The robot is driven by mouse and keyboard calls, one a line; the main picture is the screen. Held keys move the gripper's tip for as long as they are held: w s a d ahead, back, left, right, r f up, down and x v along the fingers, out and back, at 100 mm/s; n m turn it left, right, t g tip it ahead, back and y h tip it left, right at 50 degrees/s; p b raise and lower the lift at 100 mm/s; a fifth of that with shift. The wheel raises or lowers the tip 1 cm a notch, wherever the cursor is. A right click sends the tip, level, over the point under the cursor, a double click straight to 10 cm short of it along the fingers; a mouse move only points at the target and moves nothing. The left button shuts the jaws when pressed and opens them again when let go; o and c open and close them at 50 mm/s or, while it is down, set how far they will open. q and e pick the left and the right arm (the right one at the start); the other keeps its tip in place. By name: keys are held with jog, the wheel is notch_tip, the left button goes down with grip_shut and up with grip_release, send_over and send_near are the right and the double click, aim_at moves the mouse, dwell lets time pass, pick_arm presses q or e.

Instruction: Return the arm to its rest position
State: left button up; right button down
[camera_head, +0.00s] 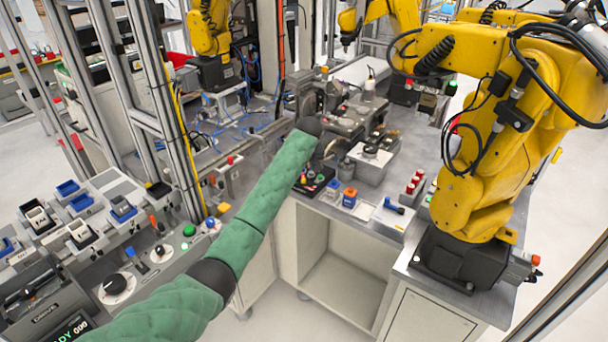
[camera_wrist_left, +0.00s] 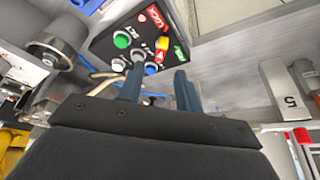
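My left arm, in a green quilted sleeve (camera_head: 267,192), reaches from the lower left of the head view to the middle workbench. Its dark wrist is over the bench, and the gripper beyond it is hard to make out there. In the left wrist view my left gripper (camera_wrist_left: 157,82) shows two blue-grey fingers standing apart with nothing between them. Just beyond the fingertips is a black button box (camera_wrist_left: 109,46) with green, white, blue and yellow buttons. I cannot tell whether a finger touches it. My right arm and gripper are not in view.
A large yellow robot arm (camera_head: 490,130) stands on the bench at right. Metal posts (camera_head: 165,110) and a control console (camera_head: 120,275) are at left. The bench holds a grey block device (camera_head: 370,165), red buttons (camera_head: 414,184) and small parts. An open cabinet (camera_head: 340,265) is below.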

pick_arm(q)
jog(key=shift+s+r, duration=0.3)
jog(key=shift+r, duration=0.35)
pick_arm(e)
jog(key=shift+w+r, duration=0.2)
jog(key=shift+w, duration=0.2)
pick_arm(q)
jog(key=shift+f, duration=0.1)
